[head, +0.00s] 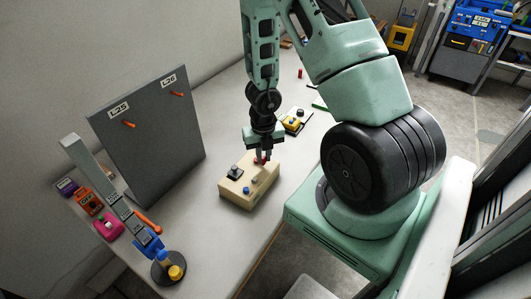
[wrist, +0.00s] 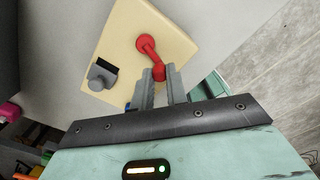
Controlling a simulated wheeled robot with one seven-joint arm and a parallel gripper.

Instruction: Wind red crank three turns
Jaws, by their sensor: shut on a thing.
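The red crank (wrist: 147,45) is mounted on top of a cream box (head: 237,198) that stands on the grey table. In the wrist view the crank's arm runs from its round hub at the upper left down to its knob between my fingers. My gripper (wrist: 160,80) is shut on the red crank's knob, with one finger on each side. In the head view my gripper (head: 263,154) points down over the box's far side and partly hides the crank.
The box also carries a black-and-grey part (wrist: 102,76) and a blue button (head: 246,190). A yellow device (head: 294,123) stands behind it. A grey panel (head: 150,130) with orange pegs and a jointed stand (head: 168,270) are at left. The table between is clear.

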